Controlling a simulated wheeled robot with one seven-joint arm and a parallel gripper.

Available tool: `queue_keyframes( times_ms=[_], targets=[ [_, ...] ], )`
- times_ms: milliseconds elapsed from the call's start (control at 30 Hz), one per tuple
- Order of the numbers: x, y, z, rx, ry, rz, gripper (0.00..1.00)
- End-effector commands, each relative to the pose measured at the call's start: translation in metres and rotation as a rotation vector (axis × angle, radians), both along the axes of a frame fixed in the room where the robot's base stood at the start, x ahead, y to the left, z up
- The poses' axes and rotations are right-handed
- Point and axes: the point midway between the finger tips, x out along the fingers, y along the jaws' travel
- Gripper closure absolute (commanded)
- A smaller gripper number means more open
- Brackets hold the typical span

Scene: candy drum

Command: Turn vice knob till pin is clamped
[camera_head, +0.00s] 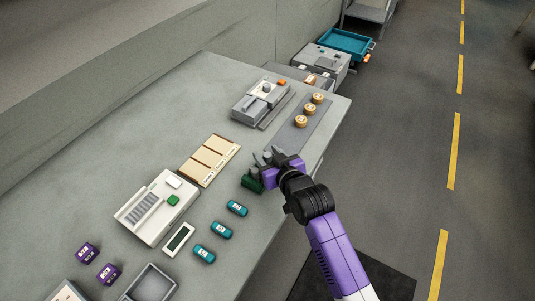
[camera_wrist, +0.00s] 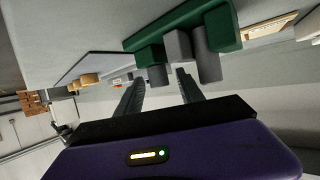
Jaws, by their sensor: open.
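A green vice (camera_head: 252,184) stands on the bench just beside my gripper (camera_head: 267,158), partly hidden by it in the head view. In the wrist view the green vice (camera_wrist: 222,28) shows at the top, with a lighter grey block (camera_wrist: 177,45) and grey rounded parts (camera_wrist: 206,62) on it. I cannot tell which of these is the knob and which is the pin. My gripper (camera_wrist: 158,92) is open, its two dark fingers apart just in front of the grey parts. Nothing clear shows between the fingers, and contact cannot be told.
A grey mat (camera_head: 292,138) with round tan pieces (camera_head: 302,121) lies behind my gripper, beside a grey machine (camera_head: 262,99). A tan tray (camera_head: 209,160) and several teal pieces (camera_head: 221,230) lie left and in front. The bench edge is close on the right.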

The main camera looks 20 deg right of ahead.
Motion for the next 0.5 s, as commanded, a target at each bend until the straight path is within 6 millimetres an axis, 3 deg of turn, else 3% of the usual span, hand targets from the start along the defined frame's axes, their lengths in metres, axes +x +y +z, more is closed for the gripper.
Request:
queue_keyframes(
  times_ms=[133, 367, 500],
  targets=[
    [-0.0001, 0.0002, 0.0, 0.0, 0.0, 0.0, 0.55],
    [-0.0003, 0.0003, 0.0, 0.0, 0.0, 0.0, 0.98],
    [-0.0004, 0.0004, 0.0001, 0.0, 0.001, 0.0, 1.0]
  ],
)
